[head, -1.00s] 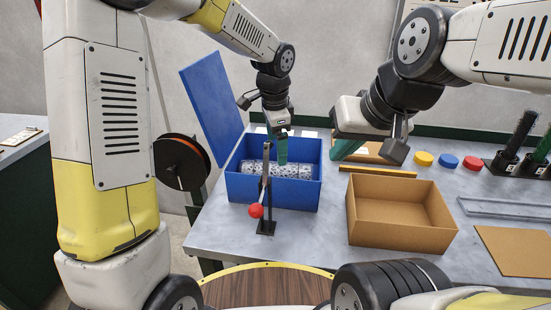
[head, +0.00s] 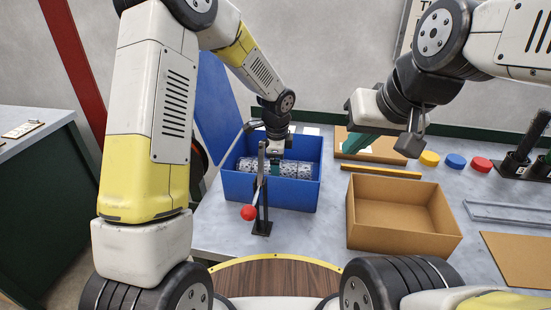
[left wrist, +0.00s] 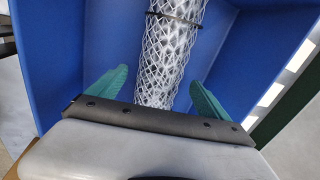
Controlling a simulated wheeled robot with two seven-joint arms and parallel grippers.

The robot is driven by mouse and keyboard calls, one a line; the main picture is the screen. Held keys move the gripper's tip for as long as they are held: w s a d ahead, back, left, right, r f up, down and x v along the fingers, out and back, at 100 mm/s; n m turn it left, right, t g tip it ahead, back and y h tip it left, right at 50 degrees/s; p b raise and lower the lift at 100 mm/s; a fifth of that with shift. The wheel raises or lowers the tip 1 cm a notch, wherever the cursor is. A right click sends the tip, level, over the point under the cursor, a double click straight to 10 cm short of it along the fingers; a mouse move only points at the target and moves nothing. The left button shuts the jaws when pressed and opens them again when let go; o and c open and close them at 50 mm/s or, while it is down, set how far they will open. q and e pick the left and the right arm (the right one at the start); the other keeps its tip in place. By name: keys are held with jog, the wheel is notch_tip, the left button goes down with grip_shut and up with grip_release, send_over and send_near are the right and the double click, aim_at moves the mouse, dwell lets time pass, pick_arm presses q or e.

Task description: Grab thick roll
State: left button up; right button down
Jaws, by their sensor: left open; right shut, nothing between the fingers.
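The thick roll of chainlink mesh (head: 290,170) lies lengthwise inside the blue box (head: 270,190) on the table. It also shows in the left wrist view (left wrist: 170,50) as a silvery mesh cylinder with a dark band around it. My left gripper (head: 274,166) reaches down into the box over the roll. In the left wrist view its green fingers (left wrist: 152,92) are open, one on each side of the roll, with a gap on both sides. My right gripper (head: 350,140) is shut and empty, above the table behind the cardboard box.
A lever with a red knob (head: 249,212) stands in front of the blue box. An open, empty cardboard box (head: 400,235) is to its right. Yellow, blue and red discs (head: 454,161) lie at the back right. The blue lid (head: 218,105) stands raised at the left.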

pick_arm(q)
jog(key=shift+w+f, duration=0.15)
jog(key=shift+f, duration=0.5)
grip_shut()
jog(key=shift+r, duration=0.15)
